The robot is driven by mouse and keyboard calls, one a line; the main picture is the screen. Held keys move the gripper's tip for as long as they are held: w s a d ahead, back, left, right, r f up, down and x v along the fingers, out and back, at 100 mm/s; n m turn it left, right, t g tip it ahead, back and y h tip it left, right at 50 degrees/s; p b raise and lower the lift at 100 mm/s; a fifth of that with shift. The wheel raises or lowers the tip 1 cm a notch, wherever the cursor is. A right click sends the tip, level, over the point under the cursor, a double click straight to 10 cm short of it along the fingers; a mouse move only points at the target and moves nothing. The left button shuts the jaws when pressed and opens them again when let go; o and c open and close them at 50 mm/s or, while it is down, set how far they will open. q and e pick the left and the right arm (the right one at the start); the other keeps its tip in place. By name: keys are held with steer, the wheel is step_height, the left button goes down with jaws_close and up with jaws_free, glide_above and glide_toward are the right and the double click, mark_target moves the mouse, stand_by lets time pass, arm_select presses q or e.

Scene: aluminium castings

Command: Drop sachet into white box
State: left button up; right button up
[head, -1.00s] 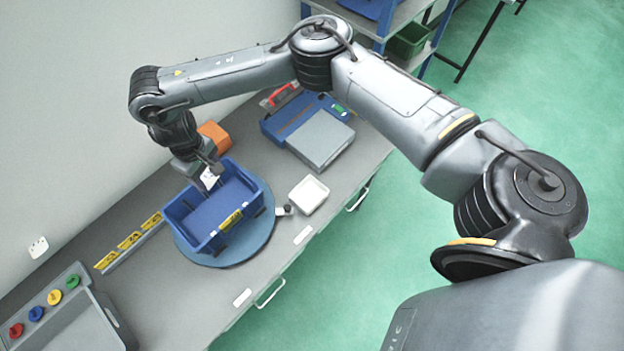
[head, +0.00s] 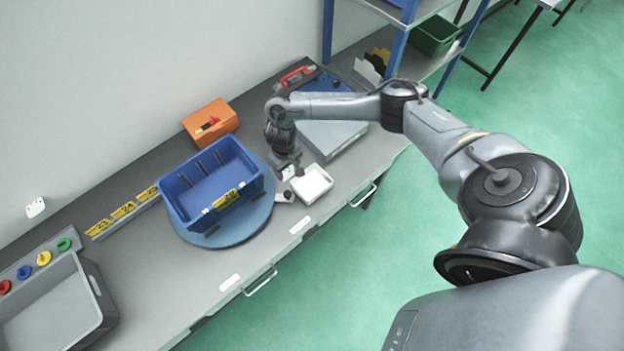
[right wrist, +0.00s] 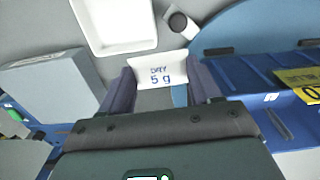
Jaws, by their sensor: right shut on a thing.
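The white sachet, printed "DRY 5 g" (right wrist: 160,74), is pinched between the two fingertips of my right gripper (right wrist: 162,84). In the head view the right gripper (head: 290,170) is just left of the white box (head: 312,185), above the bench; the sachet shows as a small white patch (head: 288,173). The white box is open, shallow and looks empty; in the right wrist view it (right wrist: 112,25) lies beyond the sachet, towards the upper left. The sachet is not over the box's middle in these views. My left gripper is out of view.
A blue bin (head: 168,206) stands on a round blue turntable (head: 262,214) left of the gripper. A grey-topped device (head: 335,140) is behind the box; an orange case (head: 211,122) is farther left.

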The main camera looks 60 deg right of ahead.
steer(key=shift+m, duration=0.5)
steer(key=s+d+f+b, duration=0.2)
steer(key=f, duration=0.1)
steer(key=s+d+f+b, duration=0.2)
steer(key=f+b, duration=0.1)
steer(key=f, duration=0.1)
steer(key=s+d+f+b, duration=0.2)
steer(key=d+f+b, duration=0.1)
steer(key=shift+s+d+f, duration=0.1)
steer(key=shift+s+f, duration=0.1)
steer(key=shift+s, duration=0.2)
steer(key=o, duration=1.1)
